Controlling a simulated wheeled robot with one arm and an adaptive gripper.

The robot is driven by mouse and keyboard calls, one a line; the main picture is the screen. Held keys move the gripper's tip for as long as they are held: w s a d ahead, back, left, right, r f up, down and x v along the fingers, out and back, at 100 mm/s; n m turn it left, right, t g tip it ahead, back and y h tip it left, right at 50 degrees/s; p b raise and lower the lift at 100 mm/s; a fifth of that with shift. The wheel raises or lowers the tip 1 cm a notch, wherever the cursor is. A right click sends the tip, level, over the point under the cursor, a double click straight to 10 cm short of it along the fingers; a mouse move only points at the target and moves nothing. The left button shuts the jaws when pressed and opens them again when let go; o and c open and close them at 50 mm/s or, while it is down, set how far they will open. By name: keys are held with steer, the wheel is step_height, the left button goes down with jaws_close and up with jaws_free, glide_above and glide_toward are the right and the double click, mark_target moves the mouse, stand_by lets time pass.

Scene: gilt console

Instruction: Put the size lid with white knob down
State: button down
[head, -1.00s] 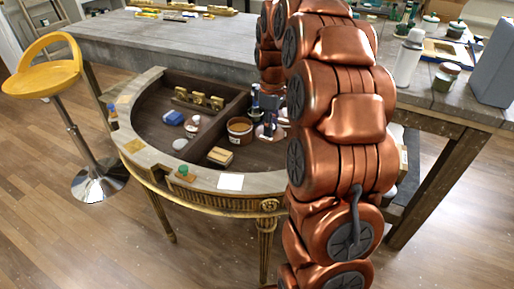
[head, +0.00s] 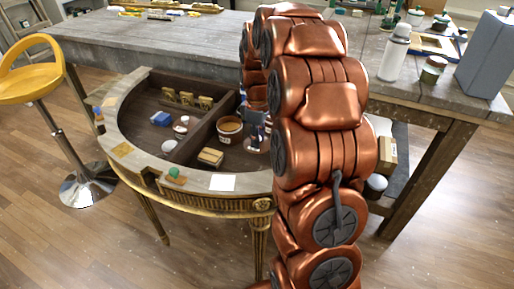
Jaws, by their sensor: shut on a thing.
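The gilt console (head: 200,181) has a dark recessed top with a pale rim. My gripper (head: 256,138) is inside the recess, partly hidden by my copper arm. It points down and is shut on what looks like the lid (head: 257,147), a pale pinkish disc just under the fingers. Its white knob cannot be made out. Whether the disc touches the console floor I cannot tell. A brown open tub (head: 229,127) with a white label stands just left of the gripper, apart from the disc.
A tan block (head: 210,157), a blue block (head: 160,118), small red-and-white pots (head: 182,124) and gilt pieces (head: 187,98) sit in the recess. A white card (head: 222,182) and a green-topped item (head: 174,175) lie on the rim. A grey table (head: 180,38) stands behind.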

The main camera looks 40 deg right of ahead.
steer(key=shift+f, duration=2.1)
steer(key=shift+f, duration=0.15)
steer(key=c, duration=0.9)
jaws_free()
steer(key=shift+c, duration=0.2)
step_height(320, 180, up, 11)
steer(key=shift+f, duration=0.15)
steer(key=shift+s+a+r, duration=0.1)
steer(key=shift+s+r, duration=0.05)
steer(key=shift+r, duration=0.7)
